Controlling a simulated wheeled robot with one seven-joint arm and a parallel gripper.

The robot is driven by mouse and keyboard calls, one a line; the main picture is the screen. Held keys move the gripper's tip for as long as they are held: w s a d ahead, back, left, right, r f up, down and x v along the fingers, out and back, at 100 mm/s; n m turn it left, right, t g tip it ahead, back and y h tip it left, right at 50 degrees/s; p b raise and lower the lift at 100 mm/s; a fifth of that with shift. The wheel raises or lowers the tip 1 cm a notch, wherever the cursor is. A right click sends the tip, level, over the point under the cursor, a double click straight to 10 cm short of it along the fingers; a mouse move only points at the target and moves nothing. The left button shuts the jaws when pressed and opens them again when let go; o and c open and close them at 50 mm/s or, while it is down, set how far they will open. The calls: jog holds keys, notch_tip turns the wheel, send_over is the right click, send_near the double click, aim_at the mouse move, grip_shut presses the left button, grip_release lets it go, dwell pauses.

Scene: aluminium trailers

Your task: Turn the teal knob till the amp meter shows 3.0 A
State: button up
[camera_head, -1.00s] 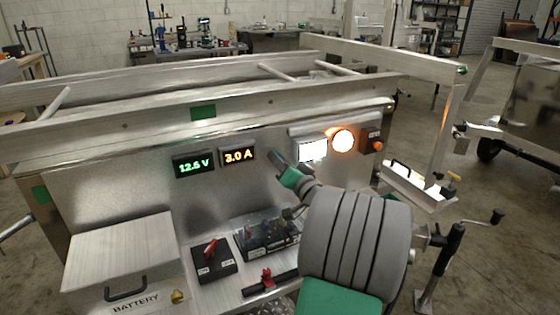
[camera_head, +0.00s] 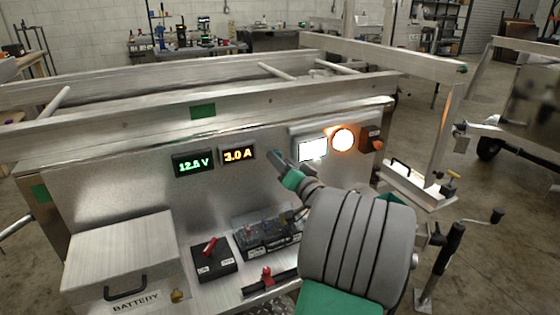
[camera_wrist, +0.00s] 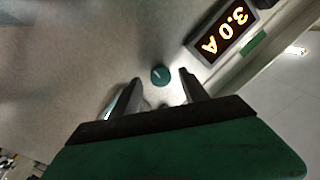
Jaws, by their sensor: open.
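The amp meter (camera_head: 238,156) on the upright metal panel reads 3.0 A in orange digits. It also shows, tilted, in the wrist view (camera_wrist: 226,29). My gripper (camera_head: 275,155) is up at the panel, right of the amp meter. In the wrist view the two fingers of my gripper (camera_wrist: 158,86) stand wide apart, one on each side of the knob, with clear gaps to it.
A green volt meter (camera_head: 193,164) reads about 12.6 V left of the amp meter. A white lit panel (camera_head: 313,150) and a glowing orange lamp (camera_head: 343,140) are to the right. A battery box (camera_head: 122,265) and a red-handled switch (camera_head: 211,258) stand below.

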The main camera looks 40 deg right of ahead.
jog(key=v, duration=0.6)
jog(key=shift+s, duration=0.35)
jog(key=shift+a, duration=0.15)
jog(key=w+a+f+n+g+y+p, duration=0.1)
jog(key=w+a+n+g+y+p, duration=0.3)
jog(key=a, duration=0.8)
jog(key=w+a+f+n+g+y+p, duration=0.15)
jog(key=a+n+g+p, duration=0.3)
jog(key=a, duration=0.65)
jog(key=s+a+r+n+g+h+p, duration=0.1)
jog(key=s+a+r+g+p, duration=0.3)
jog(key=s+a, duration=0.7)
jog(key=s+g+p, duration=0.2)
jog(key=s+p, duration=0.1)
jog(key=p, duration=0.1)
jog(key=shift+s+n, duration=0.35)
jog(key=shift+g, duration=0.25)
